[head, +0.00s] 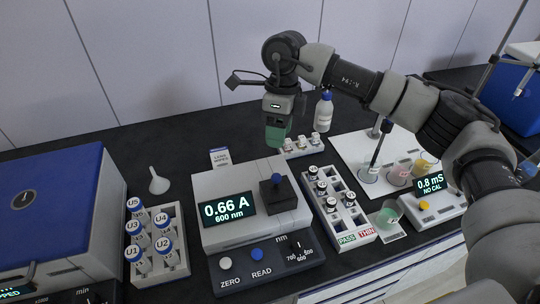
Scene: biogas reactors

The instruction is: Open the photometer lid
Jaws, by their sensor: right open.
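The photometer (238,175) is a pale box in the middle of the bench, its display reading 0.66 A, 600 nm. The lid looks closed. My right gripper (277,138), with green fingers, points down above and behind the lid, apart from the knob. It is open, and I see nothing between its fingers. My left gripper is not in view.
A rack of vials (160,245) and a white funnel (158,182) stand left of the photometer, beside a large blue-topped box (50,215). A PASS/THIN vial rack (338,205), beakers and a conductivity meter (432,205) stand to the right. A white bottle (323,115) stands behind.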

